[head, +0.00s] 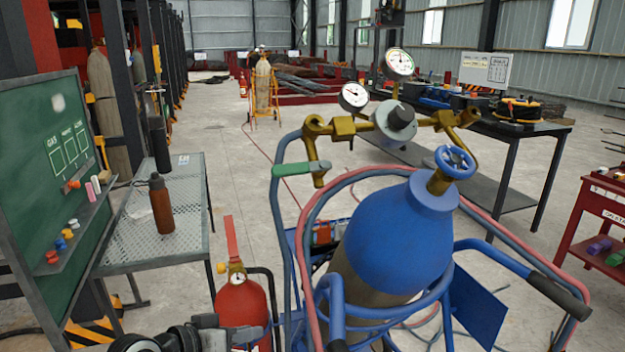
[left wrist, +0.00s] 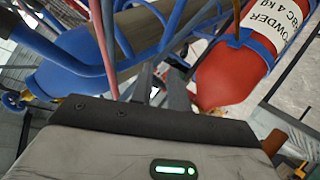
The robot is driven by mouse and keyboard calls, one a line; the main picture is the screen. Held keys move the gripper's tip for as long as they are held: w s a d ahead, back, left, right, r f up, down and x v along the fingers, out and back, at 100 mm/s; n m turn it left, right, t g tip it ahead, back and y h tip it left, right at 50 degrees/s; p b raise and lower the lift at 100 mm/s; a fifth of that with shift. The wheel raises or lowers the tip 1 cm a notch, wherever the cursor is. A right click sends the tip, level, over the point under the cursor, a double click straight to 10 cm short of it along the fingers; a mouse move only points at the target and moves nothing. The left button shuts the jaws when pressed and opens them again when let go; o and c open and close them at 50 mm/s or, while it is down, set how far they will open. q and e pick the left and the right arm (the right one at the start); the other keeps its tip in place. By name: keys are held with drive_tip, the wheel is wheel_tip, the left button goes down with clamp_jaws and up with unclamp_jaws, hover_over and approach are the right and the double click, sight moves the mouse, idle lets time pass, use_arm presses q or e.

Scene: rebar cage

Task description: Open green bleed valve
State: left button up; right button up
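The green bleed valve lever (head: 301,169) sits on a brass fitting at the left end of the brass manifold (head: 340,128). The lever lies about level, pointing left. The manifold carries two round gauges and a dark knob, above a blue-topped gas cylinder (head: 396,236) with a blue handwheel (head: 455,162). My left gripper (head: 192,336) is low at the bottom edge of the head view, left of the red extinguisher and well below the lever. In the left wrist view, its body fills the bottom; its dark fingers (left wrist: 164,88) are hard to make out. My right gripper is not in view.
A red extinguisher (head: 242,312) stands beside the blue cart frame (head: 290,240); it also shows in the left wrist view (left wrist: 228,75). A mesh table (head: 165,245) with a brown bottle (head: 161,205) and a green board (head: 52,165) stand left. A red cart (head: 598,215) stands right.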

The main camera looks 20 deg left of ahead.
use_arm(q)
drive_tip(key=w+a+r+h+b, duration=0.1)
drive_tip(key=w+a+r+h, duration=0.1)
drive_tip(key=r, duration=0.5)
drive_tip(key=w+a+r+h+b, duration=0.1)
drive_tip(key=w+r+h, duration=0.1)
drive_tip(key=r, duration=0.5)
drive_tip(key=m+g+h, duration=0.1)
drive_tip(key=m+h, duration=0.2)
drive_tip(key=h, duration=0.2)
approach(305, 166)
drive_tip(key=p+x, duration=0.4)
drive_tip(key=x, duration=0.4)
drive_tip(key=shift+w+d+r, duration=0.1)
drive_tip(key=shift+w, duration=0.2)
drive_tip(key=shift+w+d, duration=0.4)
drive_tip(key=shift+d, duration=0.15)
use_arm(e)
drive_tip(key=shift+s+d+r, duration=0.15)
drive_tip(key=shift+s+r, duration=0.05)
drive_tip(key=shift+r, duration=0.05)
use_arm(q)
clamp_jaws()
